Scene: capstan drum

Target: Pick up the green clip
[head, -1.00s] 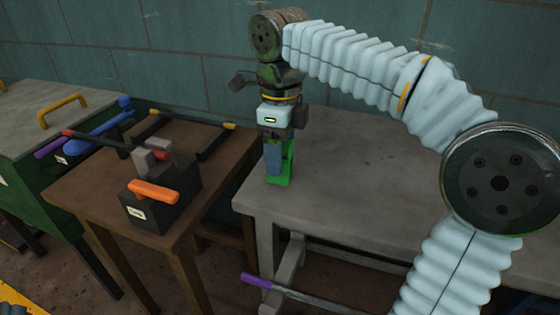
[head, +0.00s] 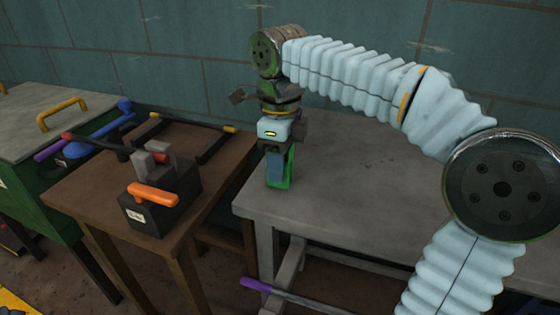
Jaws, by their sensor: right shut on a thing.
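The green clip (head: 287,181) is at the left end of the grey table, at the tips of my right gripper (head: 277,168). The gripper points straight down and is shut on the clip. Its bluish finger covers much of the clip, so only green edges show. I cannot tell whether the clip still touches the table top. My left gripper is not in view.
The grey table (head: 350,185) is otherwise clear around the clip. A brown table (head: 90,190) to the left holds a dark box (head: 165,205) with an orange handle (head: 153,195). A purple-ended bar (head: 256,285) sticks out low in front.

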